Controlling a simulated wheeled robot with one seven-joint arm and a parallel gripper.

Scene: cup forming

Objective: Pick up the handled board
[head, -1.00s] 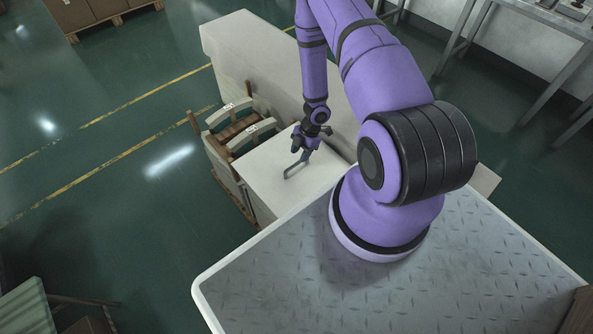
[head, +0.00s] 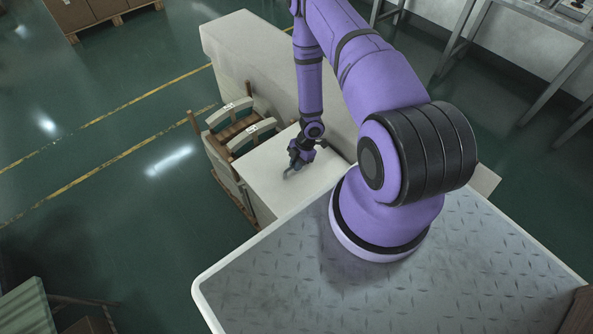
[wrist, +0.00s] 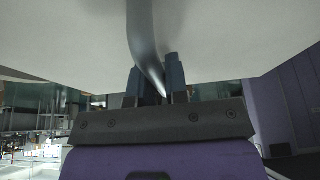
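The handled board is the pale flat panel (head: 315,188) on top of the block in the middle of the head view. It also fills the top of the wrist view (wrist: 230,35) as a broad pale surface. A grey bent handle (wrist: 140,28) runs down from it. My gripper (head: 290,171) is low over the panel at the handle, which it mostly hides in the head view. In the wrist view the handle passes between the two dark fingers of my gripper (wrist: 158,80). Whether they press on it cannot be told.
Two pale curved pieces (head: 229,112) with small labels stand in a brown wooden rack (head: 236,137) left of the panel. A long pale block (head: 235,40) extends behind. Grey table legs (head: 465,35) stand at top right.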

